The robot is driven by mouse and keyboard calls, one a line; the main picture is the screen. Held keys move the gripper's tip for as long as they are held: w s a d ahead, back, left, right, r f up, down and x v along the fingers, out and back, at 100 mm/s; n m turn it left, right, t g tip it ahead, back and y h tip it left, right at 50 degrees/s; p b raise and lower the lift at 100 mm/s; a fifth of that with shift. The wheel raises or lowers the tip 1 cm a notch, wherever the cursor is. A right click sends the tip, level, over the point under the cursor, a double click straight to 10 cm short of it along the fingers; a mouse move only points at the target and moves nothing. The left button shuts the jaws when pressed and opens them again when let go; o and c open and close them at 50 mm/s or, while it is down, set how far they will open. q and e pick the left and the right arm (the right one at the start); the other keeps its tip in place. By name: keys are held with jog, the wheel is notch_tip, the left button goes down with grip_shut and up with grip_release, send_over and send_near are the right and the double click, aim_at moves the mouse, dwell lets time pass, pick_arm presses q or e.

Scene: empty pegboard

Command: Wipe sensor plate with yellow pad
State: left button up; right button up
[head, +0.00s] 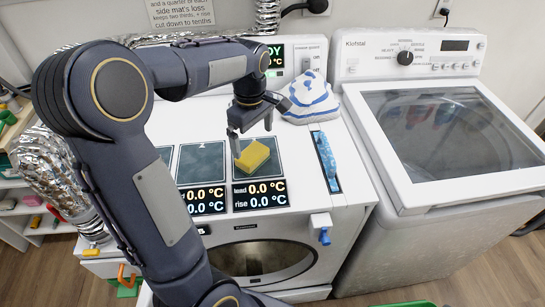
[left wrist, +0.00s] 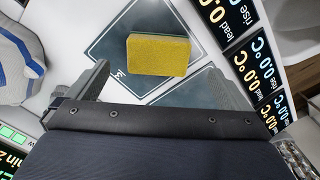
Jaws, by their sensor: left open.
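The yellow pad (head: 252,155) lies on the right-hand dark sensor plate (head: 268,171) on top of the front-loading machine. In the left wrist view the yellow pad (left wrist: 158,55) lies on the dark plate (left wrist: 119,45), ahead of the fingers. My left gripper (head: 252,129) is open over this plate, with its fingers pointing down close to the pad. The left wrist view shows the fingers (left wrist: 150,84) spread apart with nothing between them. My right gripper is not in view.
A blue brush-like tool (head: 326,158) lies right of the plates. A folded blue-and-white cloth (head: 310,98) sits behind them. Displays (head: 259,194) reading 0.0 °C line the plates' front. A lidded washer (head: 440,130) stands to the right, and foil ducting (head: 45,170) to the left.

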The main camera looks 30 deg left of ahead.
aim_at(252, 152)
pick_arm(q)
jog(key=f, duration=0.5)
jog(key=a+f+p, duration=0.1)
jog(key=f, duration=0.1)
jog(key=shift+w+f, duration=0.15)
jog(key=shift+f, duration=0.1)
jog(key=c, duration=0.9)
jog(key=shift+r, duration=0.1)
